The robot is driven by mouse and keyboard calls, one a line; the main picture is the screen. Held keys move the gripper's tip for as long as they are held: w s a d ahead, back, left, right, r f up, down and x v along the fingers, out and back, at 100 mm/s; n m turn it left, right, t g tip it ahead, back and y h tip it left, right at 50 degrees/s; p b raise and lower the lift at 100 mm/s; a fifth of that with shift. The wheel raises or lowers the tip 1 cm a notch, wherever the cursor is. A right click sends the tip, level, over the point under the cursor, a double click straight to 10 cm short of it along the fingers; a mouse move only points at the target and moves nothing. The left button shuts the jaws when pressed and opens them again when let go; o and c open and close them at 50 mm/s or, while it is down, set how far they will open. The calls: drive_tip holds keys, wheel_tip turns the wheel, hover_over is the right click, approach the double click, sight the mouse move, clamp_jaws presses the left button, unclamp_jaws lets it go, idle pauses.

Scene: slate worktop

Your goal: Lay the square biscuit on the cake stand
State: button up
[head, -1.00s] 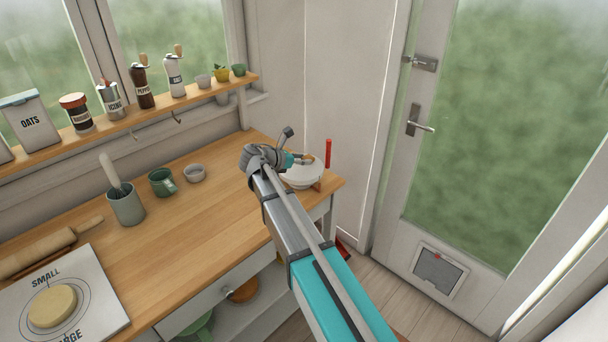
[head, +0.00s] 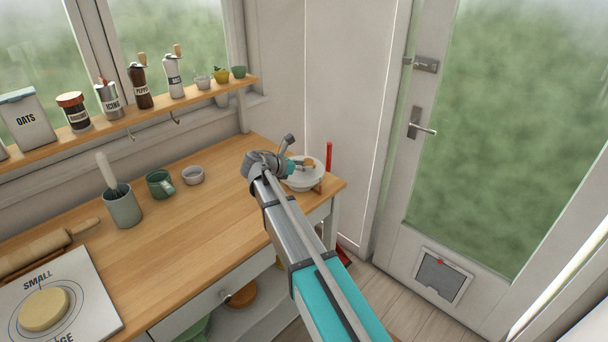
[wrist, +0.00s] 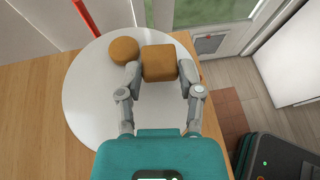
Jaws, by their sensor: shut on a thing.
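The white round cake stand (head: 308,184) is at the far right corner of the wooden worktop; its top fills much of the wrist view (wrist: 88,100). The square brown biscuit (wrist: 159,63) is between my fingertips, over the stand's far right part in the wrist view. My gripper (wrist: 160,80) is shut on it. A round brown biscuit (wrist: 124,50) lies on the stand just left of the square one. I cannot tell whether the square biscuit touches the stand's surface. In the head view my gripper (head: 300,166) and arm hide part of the stand.
A red upright thing (head: 329,156) stands behind the stand. A grey bowl (head: 193,175), a green mug (head: 160,183) and a utensil pot (head: 122,207) are farther left. The worktop between (head: 205,225) is clear. A shelf (head: 150,112) with jars runs along the window.

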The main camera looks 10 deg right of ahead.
drive_tip(key=shift+f+b, duration=0.5)
drive_tip(key=shift+f, duration=0.35)
drive_tip(key=shift+f, duration=0.15)
drive_tip(key=o, duration=0.8)
drive_tip(key=shift+r, duration=0.25)
drive_tip(key=shift+s+a+r, duration=0.1)
drive_tip(key=shift+a, duration=0.1)
drive_tip(key=p+v, duration=0.4)
drive_tip(key=v, duration=0.7)
drive_tip(key=shift+a+p, duration=0.2)
drive_tip(key=shift+p, duration=0.1)
drive_tip(key=shift+s+r, duration=0.1)
